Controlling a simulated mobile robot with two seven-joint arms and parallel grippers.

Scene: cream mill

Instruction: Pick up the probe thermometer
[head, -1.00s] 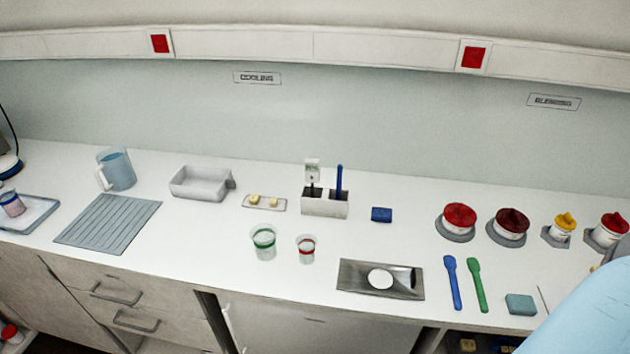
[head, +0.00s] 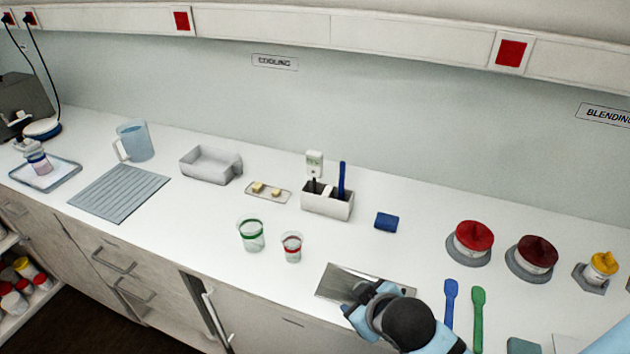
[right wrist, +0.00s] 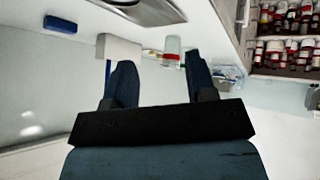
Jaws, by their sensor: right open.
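The probe thermometer (head: 315,160) has a white head with a small display. It stands upright in a white holder (head: 327,206) near the back of the counter, beside a blue-handled tool (head: 342,180). Its lower part is hidden in the holder. My right gripper (head: 364,298) is over the steel tray at the front, nearer than the holder and to its right. In the right wrist view its fingers (right wrist: 160,80) are apart with nothing held between them. The thermometer cannot be made out there. My left gripper is not in view.
A green-banded cup (head: 251,236) and a red-banded cup (head: 292,248) stand in front of the holder. A small dish (head: 280,197) with yellow pieces is left of it, and a blue block (head: 386,222) right. The steel tray (head: 338,280) is partly covered by my gripper.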

